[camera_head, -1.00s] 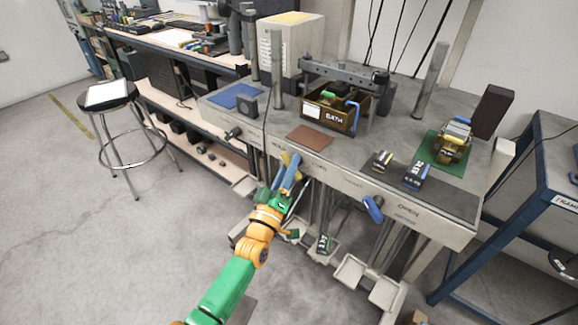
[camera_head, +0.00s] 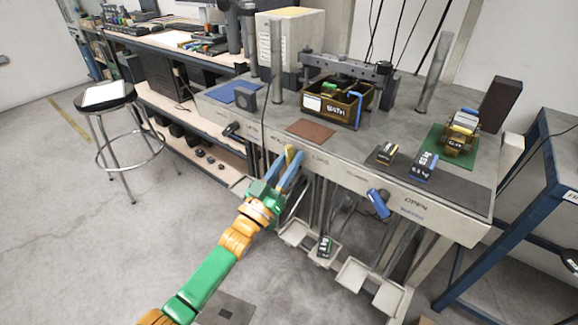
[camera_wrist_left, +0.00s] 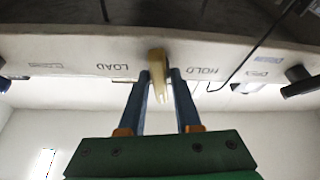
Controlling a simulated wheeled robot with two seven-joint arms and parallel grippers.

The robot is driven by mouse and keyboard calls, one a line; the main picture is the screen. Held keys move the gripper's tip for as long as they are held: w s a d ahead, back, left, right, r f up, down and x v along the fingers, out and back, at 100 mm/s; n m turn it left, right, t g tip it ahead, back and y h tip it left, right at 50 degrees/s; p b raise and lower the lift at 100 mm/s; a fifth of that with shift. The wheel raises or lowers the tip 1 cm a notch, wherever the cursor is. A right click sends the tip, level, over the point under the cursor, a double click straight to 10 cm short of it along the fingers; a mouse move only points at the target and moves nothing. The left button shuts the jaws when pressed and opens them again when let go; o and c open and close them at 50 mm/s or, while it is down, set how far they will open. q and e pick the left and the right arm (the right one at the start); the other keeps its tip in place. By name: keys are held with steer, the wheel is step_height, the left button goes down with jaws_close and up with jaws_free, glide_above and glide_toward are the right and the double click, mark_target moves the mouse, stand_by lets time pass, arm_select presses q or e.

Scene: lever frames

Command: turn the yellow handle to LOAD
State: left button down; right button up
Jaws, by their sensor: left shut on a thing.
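The yellow handle (camera_head: 290,154) sits on the bench's front panel, between the printed words HOLD and LOAD. It also shows in the left wrist view (camera_wrist_left: 157,66), hanging from the panel between the inverted words LOAD (camera_wrist_left: 112,67) on the left and HOLD (camera_wrist_left: 203,70) on the right. My left gripper (camera_head: 286,170) has its blue fingers on either side of the handle and is shut on it. In the wrist view the fingers (camera_wrist_left: 160,80) flank the handle's lower part. My right gripper is in neither view.
A blue handle (camera_head: 378,203) sticks out of the panel near the word OPEN, to the right. A black knob (camera_head: 232,129) is at the left. Pedals and rods (camera_head: 325,247) are below the panel. A stool (camera_head: 104,97) stands at the left on open floor.

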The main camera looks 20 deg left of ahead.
arm_select(q)
steer(key=m+h+b, duration=0.1)
steer(key=m+h, duration=0.1)
steer(key=m, duration=0.2)
steer(key=shift+f+g, duration=0.1)
steer(key=shift+g, duration=0.3)
steer(key=m+g+h+b, duration=0.1)
steer(key=m, duration=0.3)
steer(key=shift+h, duration=0.4)
steer(key=m+g+h, duration=0.1)
steer(key=m, duration=0.2)
steer(key=shift+m+h, duration=0.3)
steer(key=shift+m, duration=0.1)
steer(key=shift+d+m+g+h, duration=0.1)
steer(key=shift+m+g+h, duration=0.5)
steer(key=shift+m, duration=1.3)
steer(key=shift+g, duration=0.3)
steer(key=c, duration=0.8)
jaws_free()
